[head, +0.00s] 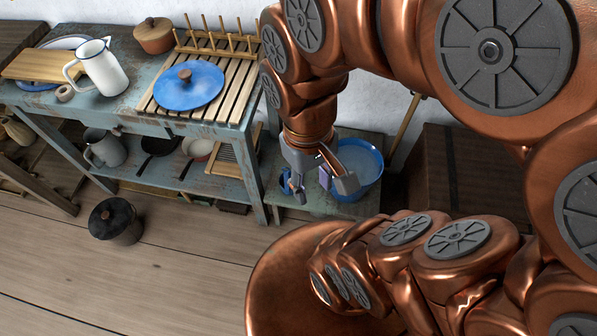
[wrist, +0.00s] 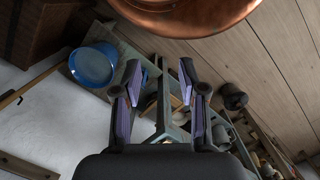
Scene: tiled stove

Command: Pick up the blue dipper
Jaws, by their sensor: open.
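My gripper (head: 318,184) is open and hangs over the low bench at the right end of the blue table. In the wrist view its fingers (wrist: 160,72) are apart, with nothing clearly held between them. A small blue item, apparently the blue dipper (head: 286,183), shows beside the left finger in the head view, mostly hidden by it. I cannot tell whether they touch. In the wrist view the dipper is not clear; a small bluish patch shows by the left finger. A blue bucket (head: 362,165) stands just right of my gripper; it also shows in the wrist view (wrist: 92,66).
The low bench (head: 290,211) carries the bucket. The worn blue table (head: 140,122) holds a white jug (head: 103,70), a blue lid (head: 190,86) and a wooden plate rack (head: 220,45). A dark pot (head: 115,221) stands on the floor. A dark chest (head: 460,180) is at right.

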